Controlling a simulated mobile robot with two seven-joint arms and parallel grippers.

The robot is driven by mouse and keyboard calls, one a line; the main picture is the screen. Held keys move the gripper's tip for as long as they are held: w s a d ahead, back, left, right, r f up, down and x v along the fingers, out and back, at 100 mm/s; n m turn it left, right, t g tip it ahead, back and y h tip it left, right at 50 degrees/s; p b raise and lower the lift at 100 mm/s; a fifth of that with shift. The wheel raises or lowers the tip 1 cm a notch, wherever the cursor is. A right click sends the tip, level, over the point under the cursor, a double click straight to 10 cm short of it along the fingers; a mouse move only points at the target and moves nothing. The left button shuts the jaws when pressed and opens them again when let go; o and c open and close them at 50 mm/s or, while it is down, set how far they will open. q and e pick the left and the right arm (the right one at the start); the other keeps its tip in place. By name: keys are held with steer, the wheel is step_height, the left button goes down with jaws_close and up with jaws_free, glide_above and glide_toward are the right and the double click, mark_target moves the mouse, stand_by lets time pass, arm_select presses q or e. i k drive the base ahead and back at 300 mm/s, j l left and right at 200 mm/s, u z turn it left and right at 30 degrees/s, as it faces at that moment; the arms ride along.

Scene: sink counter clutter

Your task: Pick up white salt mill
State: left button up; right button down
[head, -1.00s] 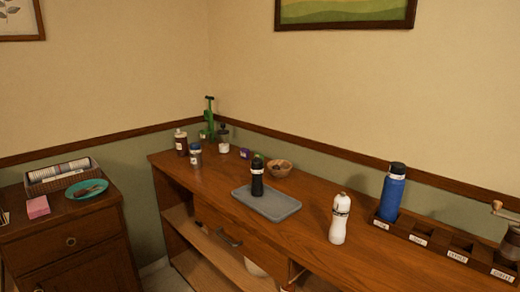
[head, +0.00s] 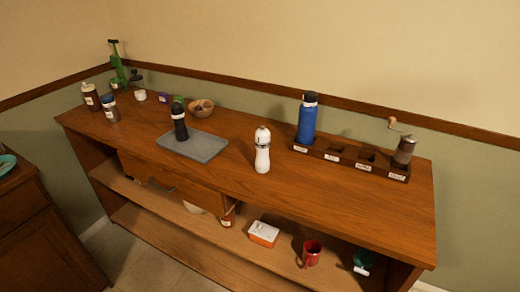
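The white salt mill (head: 262,151) stands upright on the wooden counter (head: 345,205), near the middle of the head view. Neither of my grippers shows in the head view.
A grey tray (head: 208,148) holds a black mill (head: 179,122). A blue bottle (head: 307,118) and a grinder (head: 404,150) stand in a labelled wooden rack (head: 328,155). A bowl (head: 201,108) and several jars stand further left. The counter's front right is clear.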

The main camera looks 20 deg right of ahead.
mark_target(262, 161)
steer(key=i+j+z, duration=0.35)
steer(key=j, duration=0.3)
steer(key=i+j+z, duration=0.2)
steer(key=j, duration=0.15)
steer(key=i+j+z, duration=0.15)
steer(key=j, duration=0.25)
